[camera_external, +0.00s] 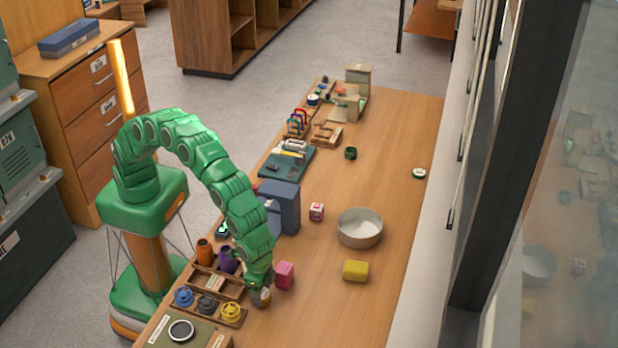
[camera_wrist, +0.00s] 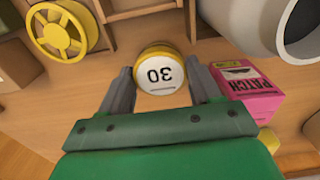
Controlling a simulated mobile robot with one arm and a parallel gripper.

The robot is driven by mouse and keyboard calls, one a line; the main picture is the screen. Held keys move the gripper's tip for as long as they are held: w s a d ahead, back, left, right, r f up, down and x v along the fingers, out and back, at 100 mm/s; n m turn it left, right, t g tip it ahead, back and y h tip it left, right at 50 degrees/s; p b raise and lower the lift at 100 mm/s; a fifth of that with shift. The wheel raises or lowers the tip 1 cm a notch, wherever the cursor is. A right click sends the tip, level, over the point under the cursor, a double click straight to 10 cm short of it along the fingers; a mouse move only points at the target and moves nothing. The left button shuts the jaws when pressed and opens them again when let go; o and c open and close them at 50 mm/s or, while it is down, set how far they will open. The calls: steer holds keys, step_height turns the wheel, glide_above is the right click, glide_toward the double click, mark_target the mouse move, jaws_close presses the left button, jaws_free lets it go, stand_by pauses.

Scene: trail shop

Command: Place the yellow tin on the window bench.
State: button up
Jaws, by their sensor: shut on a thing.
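My gripper (camera_external: 262,284) is low over the near part of the wooden window bench (camera_external: 400,170), beside the pink box. In the wrist view its two fingers (camera_wrist: 160,84) are shut on the sides of a round yellow tin (camera_wrist: 158,52) with a white lid marked 30. The tin (camera_external: 260,298) shows small under the gripper in the external view. I cannot tell whether its underside touches the bench or is just above it.
A pink box (camera_external: 284,275) marked PATCH stands close right of the tin. A wooden tray with spools (camera_external: 231,311) is on the left. A grey bowl (camera_external: 360,229) and a yellow block (camera_external: 355,271) stand farther right. Bare wood lies between and beyond them.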

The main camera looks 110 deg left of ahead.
steer(key=shift+f, duration=0.3)
steer(key=o, duration=1.1)
steer(key=shift+o, duration=0.2)
step_height(320, 180, up, 11)
steer(key=shift+r, duration=0.2)
steer(key=shift+o, duration=0.5)
steer(key=shift+r, duration=0.4)
